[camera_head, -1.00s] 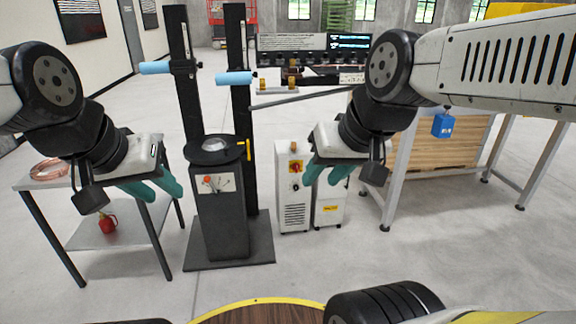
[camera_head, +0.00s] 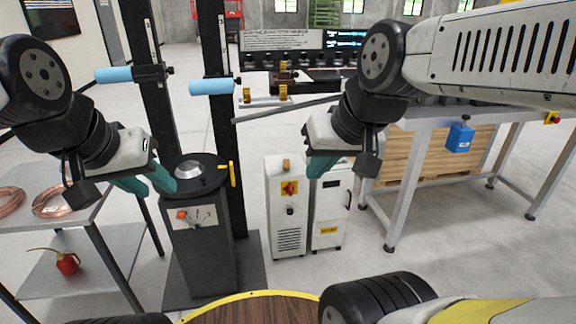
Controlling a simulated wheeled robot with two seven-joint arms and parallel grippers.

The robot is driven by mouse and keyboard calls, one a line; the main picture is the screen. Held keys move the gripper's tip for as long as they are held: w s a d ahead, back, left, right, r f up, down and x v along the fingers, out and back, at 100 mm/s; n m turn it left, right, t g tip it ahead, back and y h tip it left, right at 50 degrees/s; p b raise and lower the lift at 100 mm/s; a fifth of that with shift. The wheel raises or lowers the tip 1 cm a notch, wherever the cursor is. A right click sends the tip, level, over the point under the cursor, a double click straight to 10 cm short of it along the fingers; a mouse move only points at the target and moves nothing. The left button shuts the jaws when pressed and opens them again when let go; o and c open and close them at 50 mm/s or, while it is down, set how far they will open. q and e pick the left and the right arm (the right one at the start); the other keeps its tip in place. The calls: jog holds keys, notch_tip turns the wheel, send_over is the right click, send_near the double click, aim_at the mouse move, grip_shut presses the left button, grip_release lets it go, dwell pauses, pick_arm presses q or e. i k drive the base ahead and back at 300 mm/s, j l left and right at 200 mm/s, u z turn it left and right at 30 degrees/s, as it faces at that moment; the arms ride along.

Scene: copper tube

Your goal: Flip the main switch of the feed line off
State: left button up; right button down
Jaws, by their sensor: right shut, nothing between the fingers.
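A red-and-yellow rotary switch (camera_head: 289,188) sits on the upper front of a white cabinet (camera_head: 288,222). A small black knob is below it. The switch is too small to tell which way its handle points. My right gripper (camera_head: 322,167) is shut and empty. It hangs just right of the switch in the picture, in front of the second white cabinet's (camera_head: 330,215) top, and does not visibly touch the switch. My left gripper (camera_head: 147,182) is open and empty, its teal fingers near the black pedestal machine (camera_head: 203,250).
A metal table (camera_head: 85,212) with copper coils (camera_head: 55,198) and a red oil can (camera_head: 66,263) stands left. Two black columns with blue rollers (camera_head: 212,87) rise behind the pedestal. A workbench (camera_head: 425,115) with a blue box (camera_head: 459,138) is at right. Floor before the cabinets is clear.

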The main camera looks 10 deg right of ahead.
aim_at(289, 189)
jog(key=i+l, duration=0.15)
jog(key=i, duration=1.05)
jog(key=l+z, duration=0.05)
